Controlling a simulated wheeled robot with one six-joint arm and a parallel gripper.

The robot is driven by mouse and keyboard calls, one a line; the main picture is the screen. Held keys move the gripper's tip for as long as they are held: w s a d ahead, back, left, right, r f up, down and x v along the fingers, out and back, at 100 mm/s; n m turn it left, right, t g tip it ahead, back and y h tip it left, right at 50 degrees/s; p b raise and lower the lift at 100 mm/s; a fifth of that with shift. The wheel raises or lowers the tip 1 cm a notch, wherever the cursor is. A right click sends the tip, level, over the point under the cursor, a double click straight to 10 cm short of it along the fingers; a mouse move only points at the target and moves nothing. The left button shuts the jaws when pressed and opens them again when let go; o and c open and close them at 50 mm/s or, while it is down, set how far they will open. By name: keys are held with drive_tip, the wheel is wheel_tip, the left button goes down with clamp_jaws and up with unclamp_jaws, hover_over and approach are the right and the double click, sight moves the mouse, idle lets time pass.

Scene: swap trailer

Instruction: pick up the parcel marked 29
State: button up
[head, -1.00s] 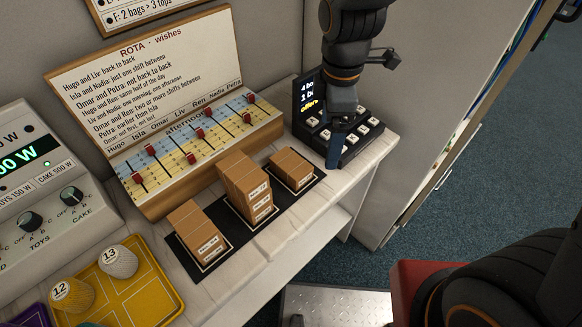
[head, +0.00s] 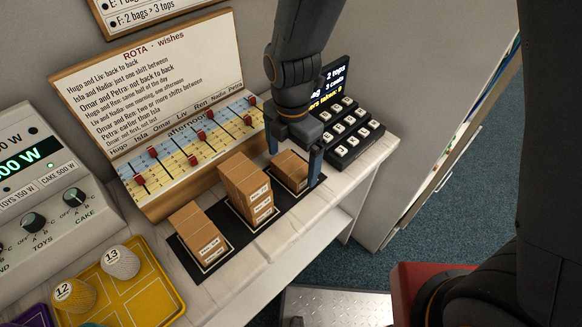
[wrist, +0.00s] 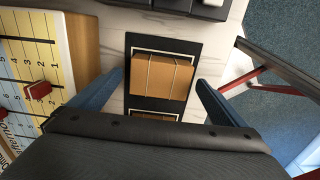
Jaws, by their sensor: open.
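Brown parcels with white labels stand on a black mat (head: 272,224). In the head view there is a left parcel (head: 198,230), a taller middle stack (head: 244,188) and a right parcel (head: 290,169). The label numbers are too small to read, so I cannot tell which is marked 29. My gripper (head: 295,160) is open above the right parcel, with blue fingers at either side of it. In the wrist view, one strapped parcel (wrist: 162,76) lies ahead of the open fingers, and part of another brown box (wrist: 152,116) shows below it.
A black keypad with a screen (head: 346,128) stands right behind the right parcel. The rota board with red sliders (head: 190,140) is behind the mat. A yellow tray (head: 140,292) with numbered pieces is at the lower left. The counter ends at the right.

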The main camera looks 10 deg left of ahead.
drive_tip(key=shift+f, duration=1.2)
drive_tip(key=c, duration=1.2)
drive_tip(key=shift+r, duration=0.1)
